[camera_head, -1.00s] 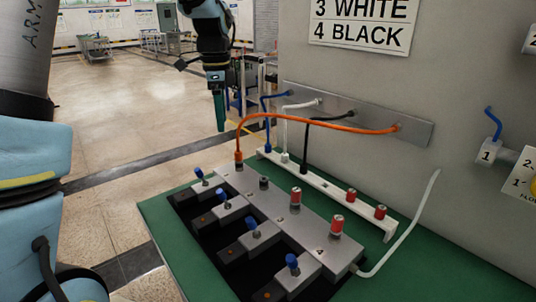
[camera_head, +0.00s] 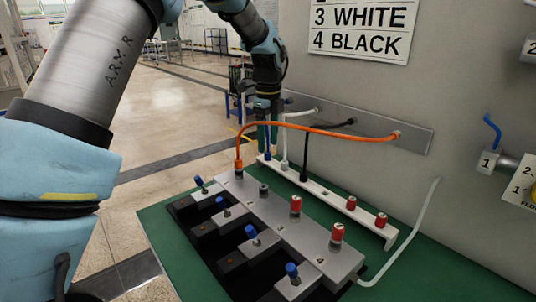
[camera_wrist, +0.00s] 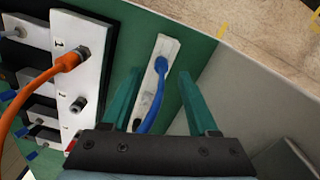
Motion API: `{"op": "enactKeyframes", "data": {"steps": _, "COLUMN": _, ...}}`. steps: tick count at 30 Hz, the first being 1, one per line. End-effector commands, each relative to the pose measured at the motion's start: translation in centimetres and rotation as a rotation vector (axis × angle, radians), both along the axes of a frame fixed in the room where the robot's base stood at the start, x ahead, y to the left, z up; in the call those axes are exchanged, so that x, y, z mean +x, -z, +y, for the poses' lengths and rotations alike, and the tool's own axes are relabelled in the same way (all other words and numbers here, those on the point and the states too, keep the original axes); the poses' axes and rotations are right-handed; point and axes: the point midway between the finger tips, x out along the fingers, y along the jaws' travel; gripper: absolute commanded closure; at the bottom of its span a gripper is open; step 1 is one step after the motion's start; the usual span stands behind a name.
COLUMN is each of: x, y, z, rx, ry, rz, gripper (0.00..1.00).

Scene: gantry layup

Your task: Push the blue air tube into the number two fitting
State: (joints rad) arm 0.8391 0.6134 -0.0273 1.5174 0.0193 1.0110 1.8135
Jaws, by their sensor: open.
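The blue air tube (camera_wrist: 154,98) stands with its end in the white rack (camera_head: 325,188), at the far end of the row. My gripper (camera_head: 268,137) is over that end of the rack, pointing down. In the wrist view its two green fingers (camera_wrist: 159,82) are spread on either side of the blue tube with gaps between, not closed on it. The number two fitting (camera_head: 263,190) is a bare grey stub on the grey manifold (camera_head: 318,240); it also shows in the wrist view (camera_wrist: 78,104), left of my gripper. No tube is in it.
The orange tube (camera_head: 320,130) sits in fitting one and arches across to the wall plate. White (camera_head: 285,140) and black (camera_head: 306,150) tubes stand in the rack beside the blue one. Red caps (camera_head: 295,205) cover fittings three and four. A pale tube (camera_head: 405,240) lies at right.

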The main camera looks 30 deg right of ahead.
Motion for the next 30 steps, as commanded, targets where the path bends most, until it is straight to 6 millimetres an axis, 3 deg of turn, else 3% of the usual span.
{"op": "enactKeyframes", "data": {"steps": 6, "x": 0.1, "y": 2.9, "z": -0.1, "rx": 0.001, "ry": 0.001, "rz": 0.002, "gripper": 0.40}}
{"op": "enactKeyframes", "data": {"steps": 15, "x": 0.1, "y": 3.4, "z": -0.1, "rx": 0.000, "ry": 0.000, "rz": 0.000, "gripper": 0.40}}
{"op": "enactKeyframes", "data": {"steps": 30, "x": 0.1, "y": 3.4, "z": -0.1, "rx": 0.000, "ry": 0.000, "rz": 0.000, "gripper": 0.96}}
